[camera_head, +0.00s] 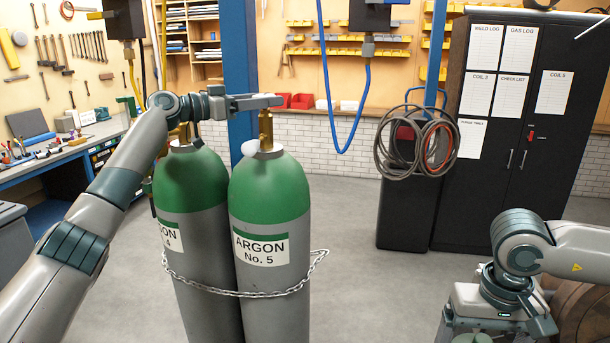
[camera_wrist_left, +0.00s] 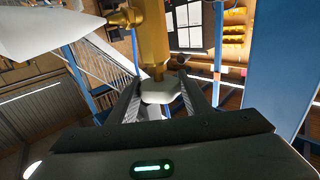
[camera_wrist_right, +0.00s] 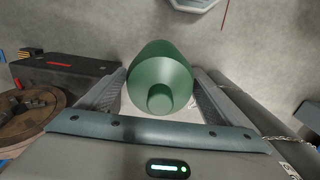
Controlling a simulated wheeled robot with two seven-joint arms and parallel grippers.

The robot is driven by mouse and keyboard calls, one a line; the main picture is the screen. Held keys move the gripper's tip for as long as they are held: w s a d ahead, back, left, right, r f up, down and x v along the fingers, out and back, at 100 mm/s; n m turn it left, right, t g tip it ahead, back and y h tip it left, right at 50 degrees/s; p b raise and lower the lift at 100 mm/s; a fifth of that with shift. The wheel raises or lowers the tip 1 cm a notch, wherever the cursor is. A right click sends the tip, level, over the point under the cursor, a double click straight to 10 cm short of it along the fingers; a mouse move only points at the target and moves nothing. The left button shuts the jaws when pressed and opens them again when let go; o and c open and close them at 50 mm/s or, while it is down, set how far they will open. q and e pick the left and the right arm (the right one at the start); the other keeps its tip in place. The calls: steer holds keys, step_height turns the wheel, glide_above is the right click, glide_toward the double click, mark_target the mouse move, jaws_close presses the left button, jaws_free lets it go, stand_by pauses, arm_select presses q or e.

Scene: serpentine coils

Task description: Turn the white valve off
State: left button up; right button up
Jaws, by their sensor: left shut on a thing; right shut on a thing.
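The white valve (camera_wrist_left: 158,93) is a pale handle at the end of a brass valve body (camera_wrist_left: 155,40) in the left wrist view. My left gripper (camera_head: 272,101) is shut on it, one finger on each side. In the head view the gripper is level above the brass valve (camera_head: 265,128) of the green-topped cylinder labelled Argon No. 5 (camera_head: 270,190), and it hides the handle there. My right gripper (camera_wrist_right: 160,88) is shut on a green round object (camera_wrist_right: 160,68) with a short stub; its fingertips are not clear in the head view.
A second argon cylinder (camera_head: 190,185) stands close on the left, chained (camera_head: 245,293) to the first. A rounded white part (camera_head: 250,147) sits beside the valve base. A workbench (camera_head: 75,150) is at left, a black cabinet (camera_head: 505,190) at right. Open grey floor (camera_head: 350,240) lies between.

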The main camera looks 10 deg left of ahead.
arm_select(q)
steer(key=shift+r+m+g+h, duration=0.15)
steer(key=shift+m+g+h, duration=0.35)
steer(key=shift+g+h, duration=0.15)
arm_select(e)
steer(key=shift+r, duration=0.15)
arm_select(q)
steer(key=shift+m+g, duration=0.3)
steer(key=shift+g, duration=0.05)
steer(key=o, duration=1.1)
steer(key=shift+a, duration=0.1)
steer(key=shift+c, duration=0.2)
arm_select(e)
steer(key=shift+a, duration=0.1)
